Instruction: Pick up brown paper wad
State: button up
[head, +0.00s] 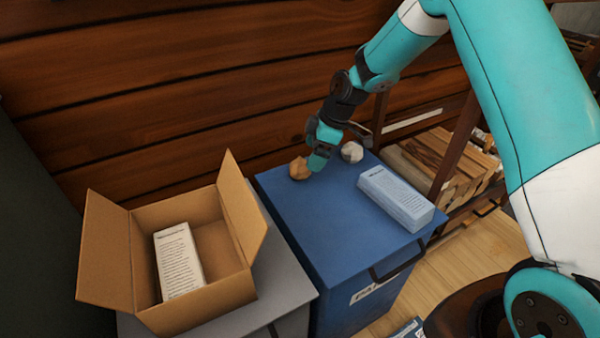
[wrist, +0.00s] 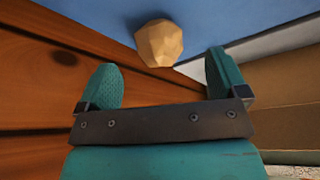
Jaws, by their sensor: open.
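The brown paper wad (head: 299,168) lies on the blue lid of a bin (head: 315,211), near its back left edge by the wooden wall. In the wrist view the wad (wrist: 159,43) is a tan faceted ball just beyond the fingertips, between their lines. My gripper (head: 317,160) is above the lid, close to the right side of the wad in the head view. In the wrist view my gripper (wrist: 161,75) has its teal fingers spread with nothing between them.
A white wad (head: 352,152) lies right of my gripper on the lid. A pale printed box (head: 395,200) lies at the lid's right. An open cardboard box (head: 112,250) with a white carton (head: 178,262) stands left on a grey surface (head: 285,288). The wooden wall (head: 150,90) is close behind.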

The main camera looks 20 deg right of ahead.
aim_at(300, 168)
jog(key=b+x, duration=0.1)
jog(key=x, duration=0.5)
jog(key=shift+w+b, duration=0.15)
jog(key=shift+b, duration=0.2)
jog(key=c, duration=1)
